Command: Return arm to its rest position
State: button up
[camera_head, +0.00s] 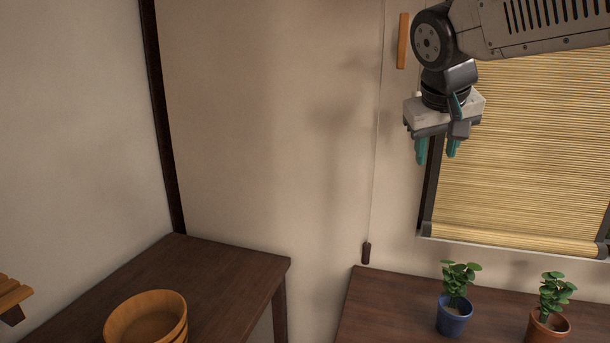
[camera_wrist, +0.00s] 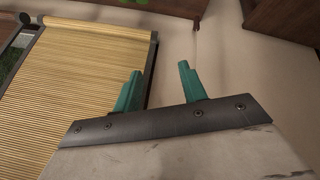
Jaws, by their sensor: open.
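My gripper (camera_head: 437,150) hangs in the air at the upper right of the head view, with its teal fingers pointing down. It is in front of the wall, beside the left edge of the bamboo blind. In the wrist view the two teal fingers of my gripper (camera_wrist: 160,84) stand apart with nothing between them. The gripper is open and empty and touches nothing that I can see. My arm reaches in from the upper right of the head view.
A blue-potted plant (camera_head: 454,314) and a terracotta-potted plant (camera_head: 547,324) stand on the right table (camera_head: 390,305), below the gripper. A wooden tub (camera_head: 147,318) stands on the left table (camera_head: 215,266). The bamboo blind (camera_head: 530,150) and a pull cord (camera_head: 367,253) hang close by.

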jog(key=s+d+f+g+y, duration=0.1)
jog(key=s+f+g, duration=0.1)
jog(key=s+f, duration=0.6)
jog(key=s+d+f+g+y, duration=0.1)
jog(key=s+f, duration=0.8)
jog(key=s, duration=1)
jog(key=shift+d+f+m+g+y, duration=0.2)
jog(key=shift+d+m+g+y, duration=0.15)
jog(key=shift+d+g, duration=0.3)
jog(key=shift+a, duration=0.1)
